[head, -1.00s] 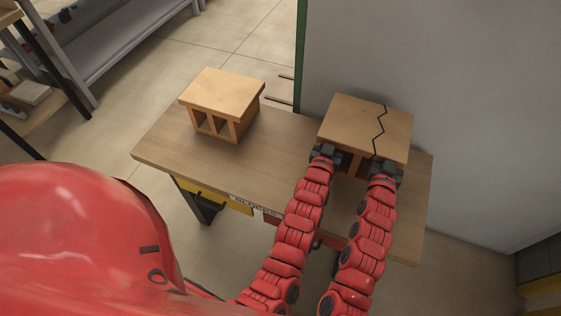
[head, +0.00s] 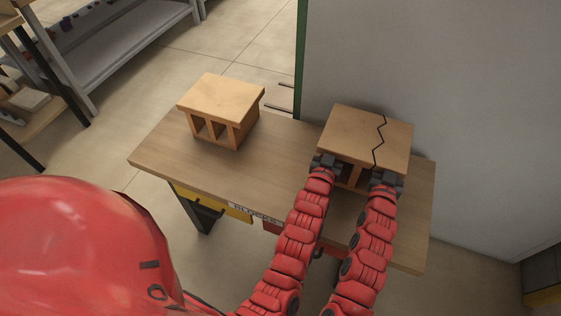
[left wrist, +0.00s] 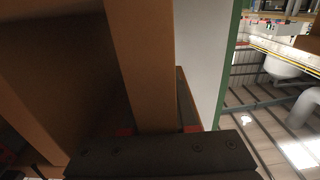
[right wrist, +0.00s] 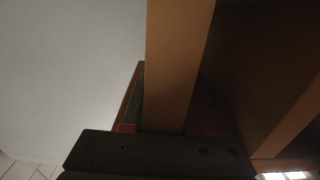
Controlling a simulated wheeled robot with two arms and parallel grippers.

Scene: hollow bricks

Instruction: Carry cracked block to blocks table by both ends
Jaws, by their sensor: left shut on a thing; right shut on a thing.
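The cracked block (head: 352,130), a tan hollow brick with a dark zigzag crack across its top, is at the right end of the blocks table (head: 280,163). I cannot tell whether its underside touches the table. My left gripper (head: 325,163) is shut on its near left end. My right gripper (head: 386,181) is shut on its near right end. The left wrist view shows a block wall (left wrist: 143,65) between the fingers, and the right wrist view shows another wall (right wrist: 176,65) likewise. The block looks level.
A second hollow block (head: 222,102), without a visible crack, stands on the left part of the table. Bare tabletop lies between the two blocks. A grey panel with a green edge (head: 300,60) rises right behind the table. A shelf rack (head: 120,50) stands far left.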

